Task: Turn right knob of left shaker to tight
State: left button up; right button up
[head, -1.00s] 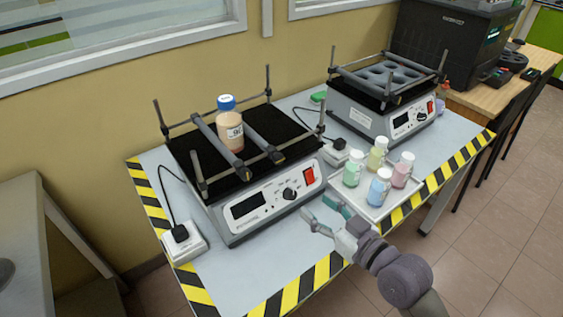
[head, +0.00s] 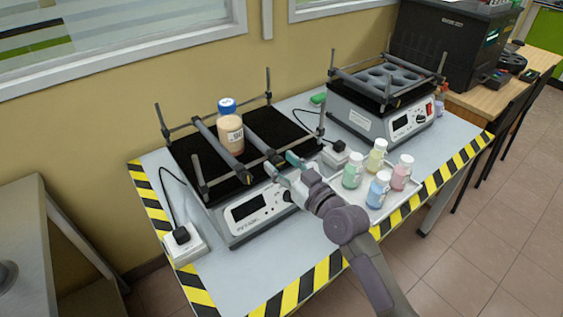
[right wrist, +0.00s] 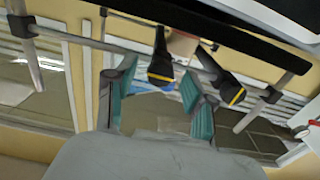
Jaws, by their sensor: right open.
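The left shaker (head: 262,207) stands on the table with a black platform and two clamp bars. Its right bar ends in a dark knob (head: 275,158), and its left bar ends in another knob (head: 239,178). My right gripper (head: 281,163) is open at the right bar's end. In the right wrist view, the open teal-padded fingers (right wrist: 157,100) stand on either side of one black knob with a yellow mark (right wrist: 160,72). The other knob (right wrist: 230,92) is outside them. I cannot tell whether the fingers touch the knob. My left gripper is not in view.
A blue-capped bottle (head: 229,132) stands between the shaker's bars. A tray (head: 376,208) with several small bottles is right of my right arm. A second shaker (head: 375,122) stands behind right. Power blocks (head: 184,245) and corner posts stand near the left shaker.

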jog(key=shift+w+a, duration=0.15)
jog(key=shift+w, duration=0.1)
grip_shut()
